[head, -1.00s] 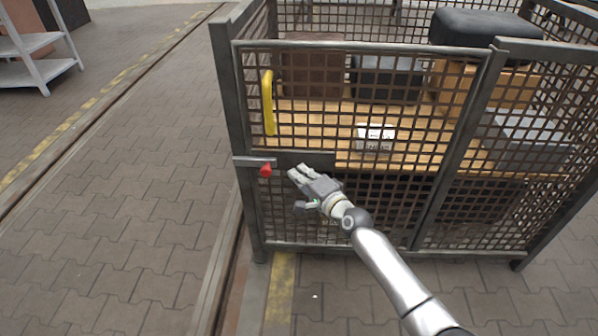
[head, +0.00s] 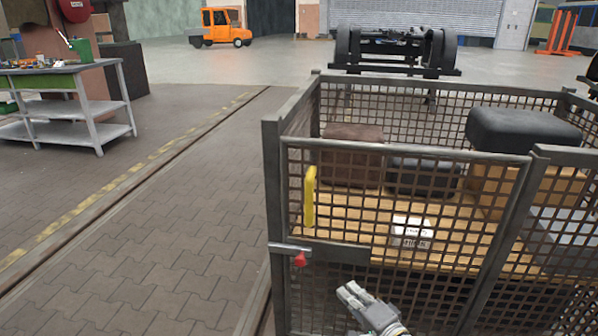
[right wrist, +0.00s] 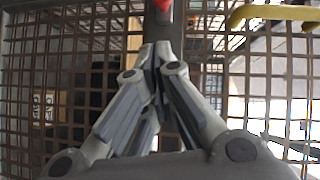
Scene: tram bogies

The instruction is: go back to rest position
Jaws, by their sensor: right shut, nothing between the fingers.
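My right gripper (head: 352,297) is at the bottom of the head view, in front of the mesh cage (head: 275,170). It is shut and empty, below and to the right of the red latch knob (head: 300,259). In the right wrist view its fingers (right wrist: 158,62) meet in front of the mesh, with the red knob (right wrist: 163,4) at the top edge. The yellow handle (head: 310,196) stands upright on the cage door and also shows in the right wrist view (right wrist: 270,13). My left gripper is out of view.
The cage holds brown and black boxes and a white labelled box (head: 411,233). A workbench (head: 75,82) stands at the left. A bogie (head: 395,50) and an orange truck (head: 219,27) are farther back. The paved floor left of the cage is clear.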

